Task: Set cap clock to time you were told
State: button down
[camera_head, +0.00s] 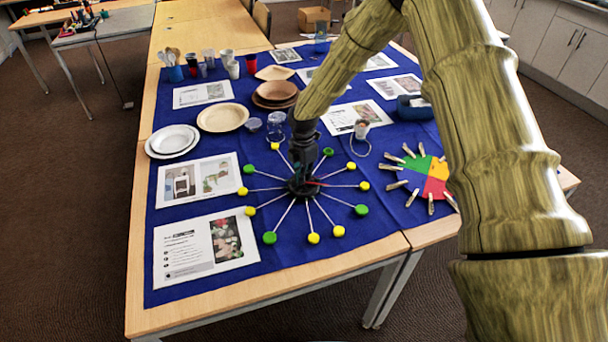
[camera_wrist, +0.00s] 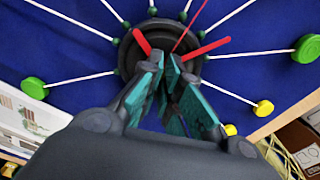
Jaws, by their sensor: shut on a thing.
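The cap clock lies on the blue cloth, with a dark round hub (camera_head: 293,190) and white spokes ending in green caps (camera_head: 269,237) and yellow caps (camera_head: 313,238). The hub also shows in the wrist view (camera_wrist: 127,58). Two thick red hands show there, one pointing up-left (camera_wrist: 142,42) and one pointing right (camera_wrist: 208,47); a thin red hand (camera_wrist: 188,25) points up. My gripper (camera_wrist: 172,72) is over the hub, its fingers closed at the hands' inner ends. It is shut on a clock hand; the fingertips hide which one.
A coloured disc with clothespins (camera_head: 437,170) lies right of the clock. Printed sheets (camera_head: 190,250) lie left and behind. Plates (camera_head: 222,117), cups (camera_head: 233,69) and a clear jar (camera_head: 274,127) stand further back. My arm covers part of the table's right side.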

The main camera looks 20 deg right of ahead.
jog(key=m, duration=0.6)
jog(key=shift+m, duration=0.4)
jog(key=m, duration=2)
jog(key=shift+m+p, duration=0.4)
jog(key=c, duration=1.5)
grip_release()
